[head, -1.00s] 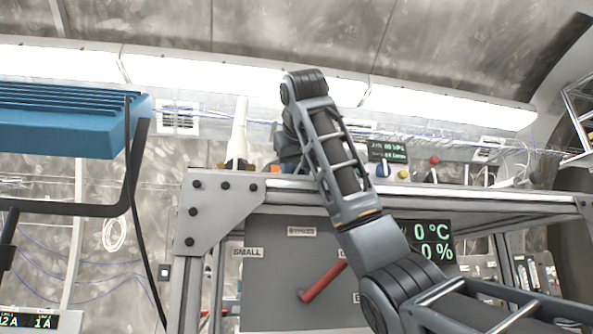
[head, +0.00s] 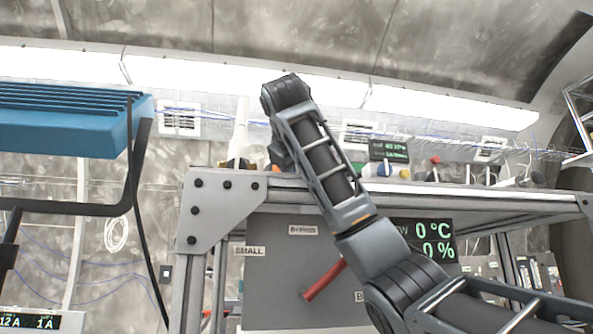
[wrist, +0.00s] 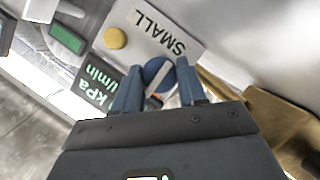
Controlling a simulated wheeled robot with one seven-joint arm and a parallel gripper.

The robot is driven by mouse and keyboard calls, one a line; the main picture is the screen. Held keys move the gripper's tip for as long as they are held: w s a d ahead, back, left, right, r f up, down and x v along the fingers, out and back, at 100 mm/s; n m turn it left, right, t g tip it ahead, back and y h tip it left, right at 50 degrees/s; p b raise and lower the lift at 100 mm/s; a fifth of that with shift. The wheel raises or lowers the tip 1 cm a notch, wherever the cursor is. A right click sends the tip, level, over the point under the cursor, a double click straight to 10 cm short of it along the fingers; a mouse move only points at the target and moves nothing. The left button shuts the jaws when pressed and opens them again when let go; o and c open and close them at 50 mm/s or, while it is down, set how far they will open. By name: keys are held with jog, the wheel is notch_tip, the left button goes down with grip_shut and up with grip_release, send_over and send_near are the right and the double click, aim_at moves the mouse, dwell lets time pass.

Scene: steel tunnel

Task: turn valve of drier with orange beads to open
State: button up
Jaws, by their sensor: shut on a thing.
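The fingers are shut on this knob. A white plate marked SMALL (wrist: 172,40) lies right beside it, and a yellow button (wrist: 115,38) is on the same plate. In the head view my gripper is hidden behind my own arm. A small orange patch (head: 273,168) shows beside the arm on the bench top; I cannot tell whether it is the drier's beads.
A display with kPa and l/min (wrist: 98,92) is close to the fingers. In the head view, a grey panel (head: 285,262) with a red handle (head: 324,279) is under the bench top. A white cone-shaped object (head: 240,135) stands behind the bench corner. A blue ribbed unit (head: 65,125) is at left.

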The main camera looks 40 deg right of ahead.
jog(key=o, duration=0.8)
jog(key=shift+a, duration=0.1)
jog(key=b+v, duration=0.3)
jog(key=shift+f, duration=0.3)
jog(key=b+v, duration=0.2)
jog(key=b, duration=0.3)
jog(key=shift+a, duration=0.1)
jog(key=shift+r+b+v, duration=0.25)
jog(key=shift+b+v, duration=0.35)
jog(key=shift+v, duration=0.8)
